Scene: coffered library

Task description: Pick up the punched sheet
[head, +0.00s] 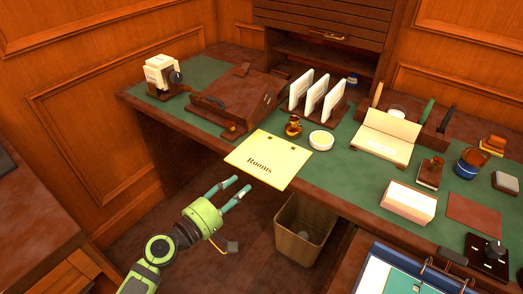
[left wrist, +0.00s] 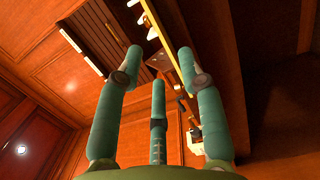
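The punched sheet (head: 258,160) is pale yellow, marked "Rooms", with small dark holes near its far edge. It lies flat on the green desk top (head: 330,172), and its near part sticks out past the desk's front edge. My left gripper (head: 235,187) is open and empty, just in front of and below the sheet's overhanging edge, apart from it. In the left wrist view the spread fingers (left wrist: 160,55) show with nothing between them, and a yellow strip (left wrist: 167,35), seemingly the sheet seen edge-on, lies beyond them. My right gripper is not in view.
A brown wooden box (head: 236,98), a round white dish (head: 321,140) and a small brass pot (head: 293,127) stand behind the sheet. A waste bin (head: 303,230) stands below the desk edge. A white-topped box (head: 409,201) is to the right.

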